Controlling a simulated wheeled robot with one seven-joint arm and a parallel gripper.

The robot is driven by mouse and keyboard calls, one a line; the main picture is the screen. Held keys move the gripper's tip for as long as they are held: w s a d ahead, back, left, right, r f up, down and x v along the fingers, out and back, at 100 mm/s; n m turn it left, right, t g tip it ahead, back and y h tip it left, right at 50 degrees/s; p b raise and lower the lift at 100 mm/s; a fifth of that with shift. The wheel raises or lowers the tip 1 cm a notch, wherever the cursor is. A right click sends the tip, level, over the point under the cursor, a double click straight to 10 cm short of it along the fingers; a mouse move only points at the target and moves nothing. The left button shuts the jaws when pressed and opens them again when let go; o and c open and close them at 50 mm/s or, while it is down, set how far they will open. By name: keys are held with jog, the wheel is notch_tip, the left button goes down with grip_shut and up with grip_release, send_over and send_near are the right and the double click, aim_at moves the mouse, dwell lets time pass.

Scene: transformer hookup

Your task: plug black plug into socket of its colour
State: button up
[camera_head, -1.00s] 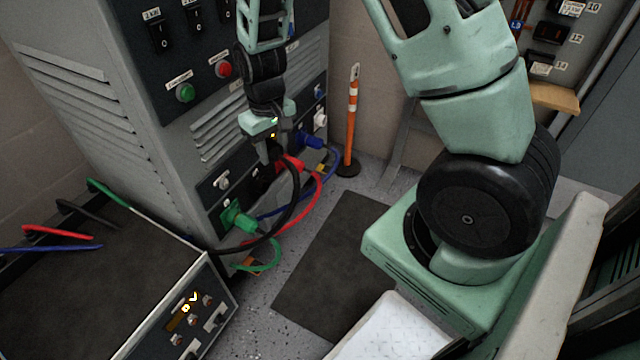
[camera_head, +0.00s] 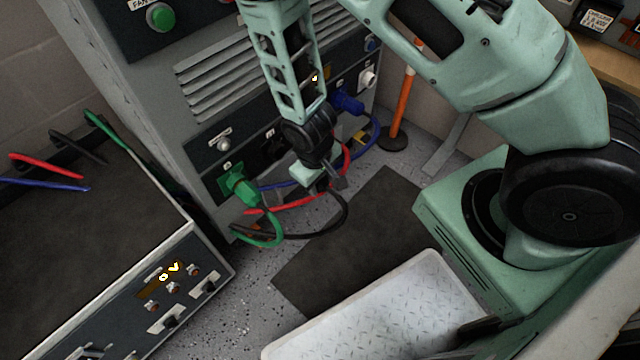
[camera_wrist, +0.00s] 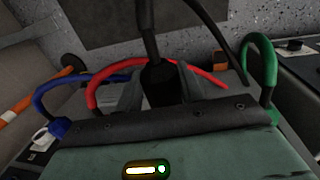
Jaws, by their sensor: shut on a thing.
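My gripper (camera_head: 325,180) hangs in front of the lower socket panel (camera_head: 208,145), apart from it, fingers downward. It is shut on the black plug (camera_wrist: 160,85), which shows between the fingers in the wrist view; in the head view the plug is mostly hidden by the gripper. Its black cable (camera_head: 340,222) loops down towards the floor. A dark, black-looking socket (camera_head: 275,144) shows on the panel, between the green plug and my wrist, partly hidden. The green plug (camera_head: 238,186) and blue plug (camera_head: 348,103) sit at the panel.
Red cable (camera_head: 300,204) and blue cable hang close around my gripper. A white socket (camera_head: 367,77) is at the panel's right. An orange post (camera_head: 402,105) stands beyond the cabinet. A bench unit (camera_head: 190,285) is at left; a dark mat (camera_head: 345,240) lies on the floor.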

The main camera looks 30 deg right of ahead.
dwell(0.4)
jog(key=shift+w+a+p, duration=0.25)
jog(key=shift+w+a, duration=0.05)
jog(key=shift+w, duration=0.65)
jog(key=shift+w+a+p, duration=0.3)
jog(key=shift+w+a, duration=0.05)
jog(key=shift+w, duration=0.55)
jog(key=shift+w+a+p, duration=0.25)
jog(key=shift+w+a, duration=0.05)
jog(key=shift+w, duration=0.65)
jog(key=shift+w+a+p, duration=0.2)
jog(key=shift+w+a, duration=0.1)
jog(key=shift+w, duration=0.5)
jog(key=shift+w+a+p, duration=0.15)
jog(key=shift+w+a, duration=0.1)
jog(key=shift+w, duration=0.55)
jog(key=o, duration=1.2)
jog(key=r+p, duration=0.6)
jog(key=r, duration=0.1)
jog(key=shift+s+a, duration=0.2)
jog(key=shift+a, duration=0.2)
